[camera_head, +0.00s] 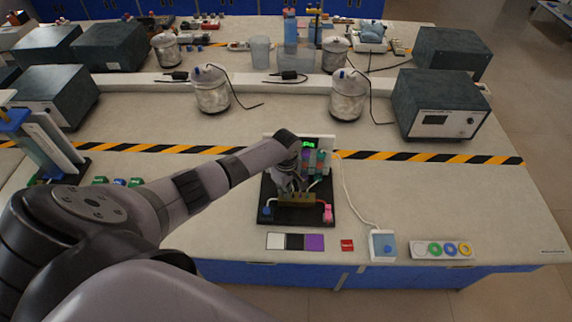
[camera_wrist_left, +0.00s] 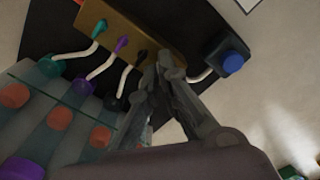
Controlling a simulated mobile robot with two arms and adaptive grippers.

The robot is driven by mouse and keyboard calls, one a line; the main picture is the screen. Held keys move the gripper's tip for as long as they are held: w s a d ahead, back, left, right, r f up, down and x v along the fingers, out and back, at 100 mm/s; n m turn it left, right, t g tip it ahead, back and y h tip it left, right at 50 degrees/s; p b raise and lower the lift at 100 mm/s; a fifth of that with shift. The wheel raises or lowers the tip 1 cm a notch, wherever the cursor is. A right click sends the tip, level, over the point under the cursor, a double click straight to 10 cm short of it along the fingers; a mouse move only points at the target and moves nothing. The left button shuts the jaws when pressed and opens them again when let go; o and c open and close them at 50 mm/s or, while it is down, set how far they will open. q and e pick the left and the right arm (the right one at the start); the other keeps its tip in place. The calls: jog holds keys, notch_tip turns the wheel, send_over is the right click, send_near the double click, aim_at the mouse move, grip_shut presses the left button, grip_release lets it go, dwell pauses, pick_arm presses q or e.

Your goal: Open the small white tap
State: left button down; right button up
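A brass manifold block (camera_head: 297,199) sits on a black base plate (camera_head: 300,217) near the table's front edge. In the left wrist view the brass block (camera_wrist_left: 138,28) carries small teal (camera_wrist_left: 100,28), purple (camera_wrist_left: 120,44) and black (camera_wrist_left: 141,56) taps, each with a pale tube beside it. I cannot make out the small white tap; my gripper covers the block's end past the black tap. My left gripper (camera_head: 287,183) is at the block from behind. In the wrist view its fingertips (camera_wrist_left: 162,70) come together at the block's edge. Whether anything is between them is hidden. My right gripper is out of view.
Behind the block stand coloured vials and a green display (camera_head: 308,144). A dark box with a blue button (camera_wrist_left: 233,64) is beside the block. White, black and purple squares (camera_head: 295,242), a red piece (camera_head: 347,245) and a blue-topped pad (camera_head: 382,246) lie in front.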

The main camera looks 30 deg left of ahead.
pick_arm(q)
jog(key=n, duration=0.3)
jog(key=shift+s+f, duration=0.1)
jog(key=shift+n, duration=0.3)
jog(key=n, duration=0.2)
jog(key=shift+d+n, duration=0.1)
jog(key=shift+n, duration=0.3)
jog(key=c, duration=2.3)
grip_release()
jog(key=shift+n, duration=0.3)
jog(key=shift+o, duration=0.8)
jog(key=shift+r, duration=3.55)
